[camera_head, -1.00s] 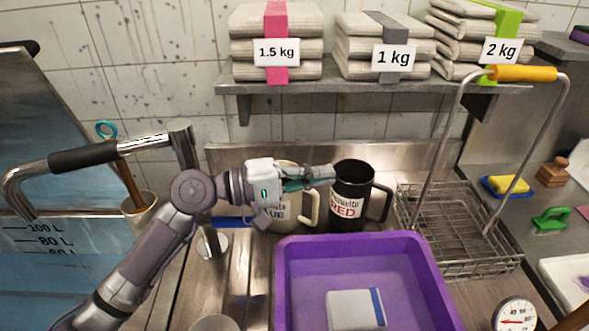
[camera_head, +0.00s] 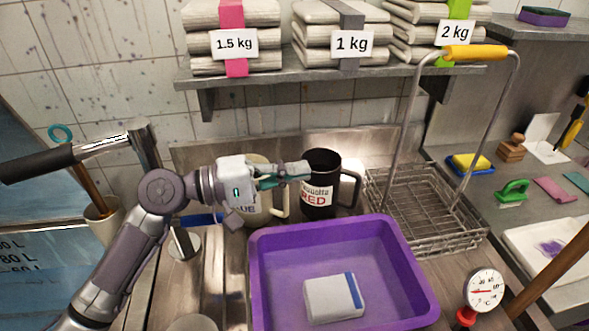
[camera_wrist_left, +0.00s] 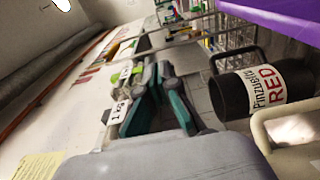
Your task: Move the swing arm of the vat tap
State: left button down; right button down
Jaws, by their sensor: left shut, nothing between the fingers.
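The vat tap (camera_head: 145,145) stands at the left, a steel post with a swing arm. The swing arm (camera_head: 38,165) has a black grip sleeve and reaches left over the blue vat (camera_head: 35,270). My left gripper (camera_head: 303,170) is shut and empty. It points right, in front of the cream mug (camera_head: 258,208) and close to the black mug (camera_head: 320,205), well right of the tap. In the left wrist view its fingers (camera_wrist_left: 165,75) are together, with the black mug (camera_wrist_left: 232,95) beside them. My right gripper is not in view.
A purple basin (camera_head: 260,290) holding a white block (camera_head: 330,300) stands in front. A wire basket (camera_head: 430,215) with a tall handle is at the right. A shelf (camera_head: 330,78) with folded cloth stacks hangs above. A dial thermometer (camera_head: 484,288) stands at the lower right.

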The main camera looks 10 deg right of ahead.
pick_arm(q)
jog(key=a, duration=0.8)
jog(key=s+a, duration=0.1)
jog(key=a, duration=0.3)
